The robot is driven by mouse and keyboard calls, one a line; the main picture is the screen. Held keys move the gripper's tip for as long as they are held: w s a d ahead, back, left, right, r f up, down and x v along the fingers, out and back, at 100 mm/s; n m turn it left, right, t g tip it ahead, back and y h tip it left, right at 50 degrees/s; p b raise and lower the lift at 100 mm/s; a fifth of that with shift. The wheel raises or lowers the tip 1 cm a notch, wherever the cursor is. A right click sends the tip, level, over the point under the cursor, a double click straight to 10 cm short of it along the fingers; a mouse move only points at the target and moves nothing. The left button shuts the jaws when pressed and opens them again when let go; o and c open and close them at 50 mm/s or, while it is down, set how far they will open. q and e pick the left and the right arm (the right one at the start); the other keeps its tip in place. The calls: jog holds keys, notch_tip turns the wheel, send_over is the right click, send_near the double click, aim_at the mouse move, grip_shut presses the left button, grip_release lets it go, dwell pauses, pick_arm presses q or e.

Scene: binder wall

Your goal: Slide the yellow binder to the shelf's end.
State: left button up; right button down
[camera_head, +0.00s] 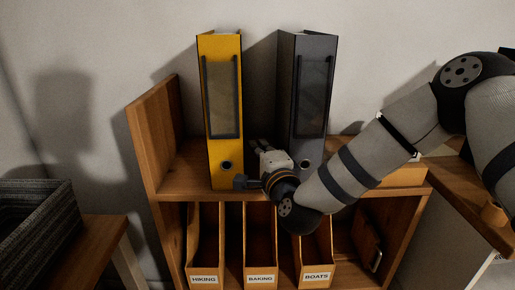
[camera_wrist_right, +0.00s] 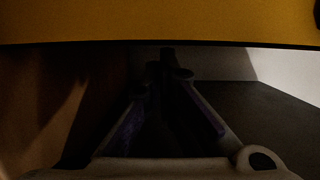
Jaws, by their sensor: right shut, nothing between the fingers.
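The yellow binder (camera_head: 223,110) stands upright on the top board of the wooden shelf (camera_head: 180,178), a little right of its left end panel (camera_head: 152,130). In the right wrist view its yellow side (camera_wrist_right: 160,22) fills the top. My right gripper (camera_head: 254,147) is shut and empty, in the gap between the yellow binder and the dark grey binder (camera_head: 312,90). It is close to the yellow binder's right side; I cannot tell if it touches. Its dark fingers also show in the right wrist view (camera_wrist_right: 167,65). My left gripper is not in view.
The grey binder stands upright right of my gripper, partly behind my right arm. Free board lies between the yellow binder and the left end panel. Below are file holders labelled HIKING (camera_head: 204,279), BAKING (camera_head: 261,279) and BOATS (camera_head: 317,276). A grey basket (camera_head: 40,225) is at left.

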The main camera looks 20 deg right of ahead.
jog(key=shift+w, duration=0.45)
